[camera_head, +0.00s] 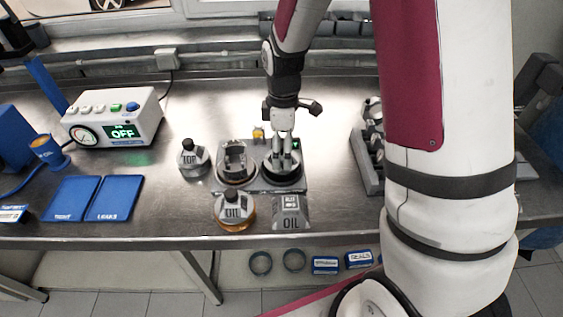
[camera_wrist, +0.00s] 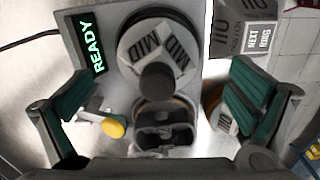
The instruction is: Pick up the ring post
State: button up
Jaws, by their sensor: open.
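A ring post marked MID (camera_wrist: 150,52), pale with a dark round knob (camera_wrist: 157,82) on top, stands on the plate with the green READY display (camera_wrist: 90,42). My gripper (camera_wrist: 160,77) is open above it, one finger to each side, and the knob shows between them. I cannot tell how far below the fingers the knob is. In the head view my gripper (camera_head: 283,158) hides most of this post. Similar knobbed posts marked TOP (camera_head: 192,160) and OIL (camera_head: 234,210) stand to the left and front left.
A grey piston-like part (camera_head: 236,160) sits left of the MID post, near a yellow button (camera_head: 258,133). An OIL block (camera_head: 291,211) with a NEXT RINGS sign stands in front. A grey rack (camera_head: 367,165) is at the right. Blue mats (camera_head: 115,198) and an OFF-display box (camera_head: 115,118) lie left.

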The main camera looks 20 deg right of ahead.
aim_at(282, 160)
jog(key=shift+w+f+p, duration=0.15)
jog(key=shift+f+p, duration=0.35)
jog(key=shift+f, duration=2.3)
jog(key=c, duration=1.6)
